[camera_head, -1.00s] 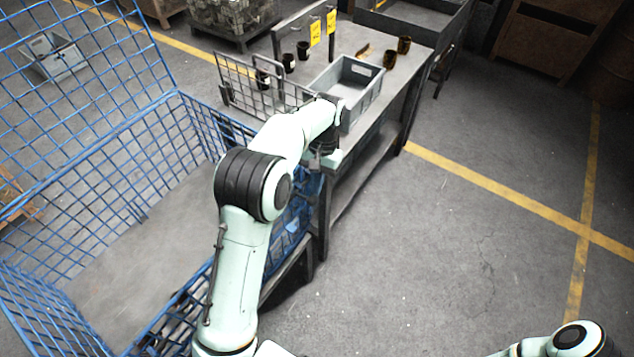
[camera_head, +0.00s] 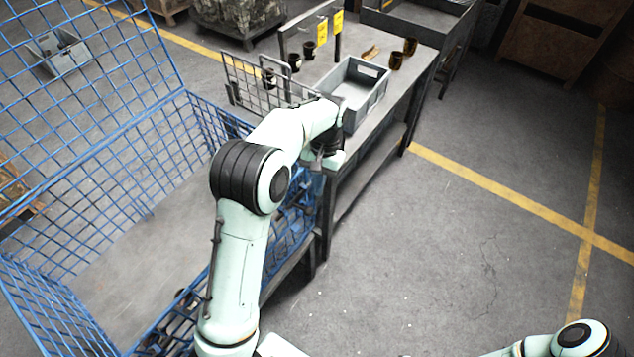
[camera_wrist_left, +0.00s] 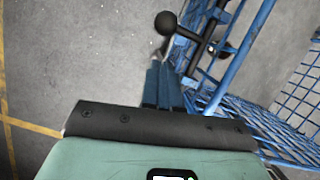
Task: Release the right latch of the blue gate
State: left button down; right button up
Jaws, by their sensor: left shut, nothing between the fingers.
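The blue mesh gate (camera_head: 290,226) is the side of the blue cage nearest my left arm, partly hidden behind that arm. In the left wrist view its blue bars (camera_wrist_left: 238,50) run up the right side. A dark latch with a round black knob (camera_wrist_left: 165,22) sits at the bars. My left gripper (camera_wrist_left: 165,75) is shut and empty, its bluish fingers just below the knob in the picture; I cannot tell whether they touch the latch. In the head view the left gripper (camera_head: 318,166) is mostly hidden by my wrist. My right gripper is out of view.
A grey workbench (camera_head: 398,92) stands right beside the cage, carrying a grey bin (camera_head: 352,92), a wire rack (camera_head: 243,82) and several dark cups. The cage's tall mesh lid (camera_head: 95,100) stands up at left. The floor at right is clear, with yellow lines.

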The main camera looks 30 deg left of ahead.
pick_arm(q)
jog(key=p+v, duration=0.1)
jog(key=v, duration=0.9)
jog(key=shift+p, duration=0.3)
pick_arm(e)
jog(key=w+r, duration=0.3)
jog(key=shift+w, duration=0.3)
pick_arm(q)
jog(key=shift+r, duration=0.15)
jog(key=shift+w, duration=0.1)
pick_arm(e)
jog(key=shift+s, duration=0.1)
